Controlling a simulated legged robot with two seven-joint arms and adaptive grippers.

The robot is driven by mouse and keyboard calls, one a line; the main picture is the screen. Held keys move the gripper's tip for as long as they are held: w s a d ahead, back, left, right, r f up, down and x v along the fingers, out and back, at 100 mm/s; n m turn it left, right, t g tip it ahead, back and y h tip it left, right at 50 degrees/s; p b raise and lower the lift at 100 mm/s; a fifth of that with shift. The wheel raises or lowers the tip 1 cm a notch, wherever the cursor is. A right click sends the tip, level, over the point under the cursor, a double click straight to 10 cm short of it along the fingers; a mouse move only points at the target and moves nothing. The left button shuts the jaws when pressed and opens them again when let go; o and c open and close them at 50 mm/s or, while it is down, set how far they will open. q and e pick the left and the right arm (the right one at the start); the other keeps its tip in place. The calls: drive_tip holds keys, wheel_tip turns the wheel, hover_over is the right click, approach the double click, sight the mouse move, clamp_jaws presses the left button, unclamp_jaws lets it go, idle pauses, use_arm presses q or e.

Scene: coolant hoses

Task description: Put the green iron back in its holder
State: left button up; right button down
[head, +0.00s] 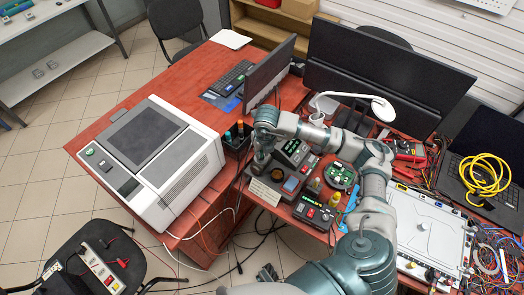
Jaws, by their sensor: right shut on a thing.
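My right gripper (261,160) is at the left end of the row of bench units, just right of the dark tool cup (236,147). It points down and is shut on a slim thing, which I take to be the green iron. The fingers hide most of it, and its colour and tip are not clear. I cannot make out the iron's holder; the gripper and forearm cover part of that area. A dark shape (267,272) at the bottom edge may be my left gripper; its fingers are not clear.
A large white and grey machine (150,160) fills the left of the red desk (206,70). A monitor (268,72) stands behind the gripper. Bench units (290,150), a green round board (340,176) and small bottles crowd the right. A white lamp (350,98) stands behind my forearm.

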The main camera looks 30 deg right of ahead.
drive_tip(key=shift+f, duration=0.1)
idle(0.3)
drive_tip(key=shift+c, duration=2)
unclamp_jaws()
drive_tip(key=shift+s+r+p, duration=0.2)
drive_tip(key=shift+r+p, duration=0.7)
drive_tip(key=shift+r, duration=0.5)
drive_tip(key=shift+s+r+p, duration=0.2)
drive_tip(key=shift+r+p, duration=0.65)
drive_tip(key=shift+r, duration=0.5)
wheel_tip(320, 180, up, 6)
drive_tip(key=p, duration=0.4)
